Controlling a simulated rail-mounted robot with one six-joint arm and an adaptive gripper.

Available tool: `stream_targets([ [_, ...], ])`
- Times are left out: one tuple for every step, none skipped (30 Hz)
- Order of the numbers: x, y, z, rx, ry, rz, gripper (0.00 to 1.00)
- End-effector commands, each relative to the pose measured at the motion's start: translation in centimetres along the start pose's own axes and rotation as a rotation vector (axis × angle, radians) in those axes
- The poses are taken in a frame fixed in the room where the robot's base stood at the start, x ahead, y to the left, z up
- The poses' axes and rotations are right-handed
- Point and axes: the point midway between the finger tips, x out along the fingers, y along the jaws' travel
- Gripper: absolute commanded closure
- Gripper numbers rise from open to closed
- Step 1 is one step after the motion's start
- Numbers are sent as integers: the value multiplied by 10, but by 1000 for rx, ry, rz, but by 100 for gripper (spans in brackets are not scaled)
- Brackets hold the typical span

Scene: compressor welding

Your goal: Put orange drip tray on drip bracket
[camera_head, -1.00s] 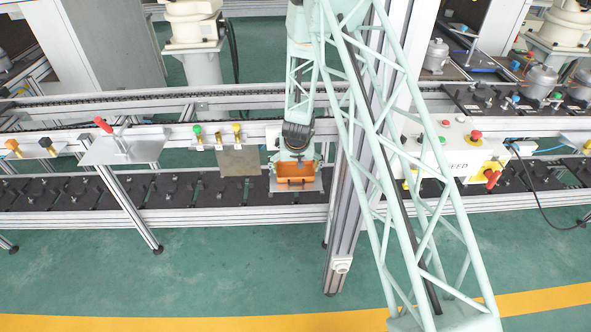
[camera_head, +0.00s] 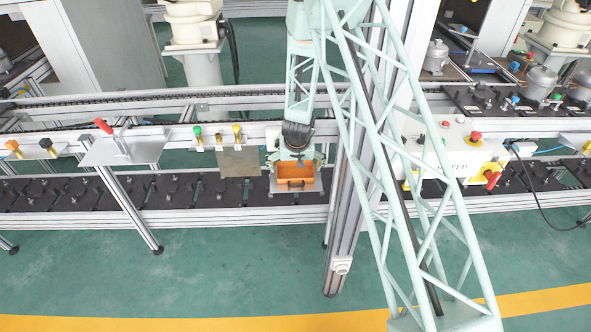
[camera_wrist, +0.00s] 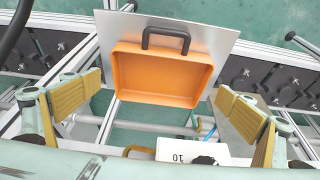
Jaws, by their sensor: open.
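The orange drip tray (camera_head: 295,172) sits on a flat metal plate, the drip bracket (camera_head: 313,185), at the front of the conveyor line. In the wrist view the orange tray (camera_wrist: 157,78) shows its open inside and a dark handle on its far edge, with the bracket plate (camera_wrist: 222,36) around its far side. My gripper (camera_head: 295,160) is just behind and above the tray in the head view. In the wrist view my gripper (camera_wrist: 158,105) is open, its yellow-padded fingers wide apart on either side of the tray and clear of it.
A conveyor rail (camera_head: 220,217) with black carriers runs left and right. A grey plate (camera_head: 239,162) hangs just left of the tray. A metal post (camera_head: 342,220) stands close on the right. A control box (camera_head: 452,155) is farther right. Floor in front is open.

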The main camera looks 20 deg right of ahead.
Motion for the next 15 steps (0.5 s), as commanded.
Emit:
stream_targets([
  [-6,0,0,0,0,0,0],
  [-8,0,0,0,0,0,0],
  [-13,0,0,0,0,0,0],
  [-16,0,0,0,0,0,0],
  [-20,0,-1,0,1,0,0],
  [-24,0,-1,0,1,0,0],
  [-28,0,-1,1,1,0,0],
  [-32,0,-1,1,1,0,0],
  [-37,0,0,1,0,0,0],
  [-40,0,0,1,0,0,0],
  [-44,0,-1,0,1,0,0],
  [-49,0,-1,0,1,0,0],
  [-53,0,-1,-1,1,0,0],
  [-56,0,-1,0,1,0,0],
  [-62,0,-1,0,1,0,0],
])
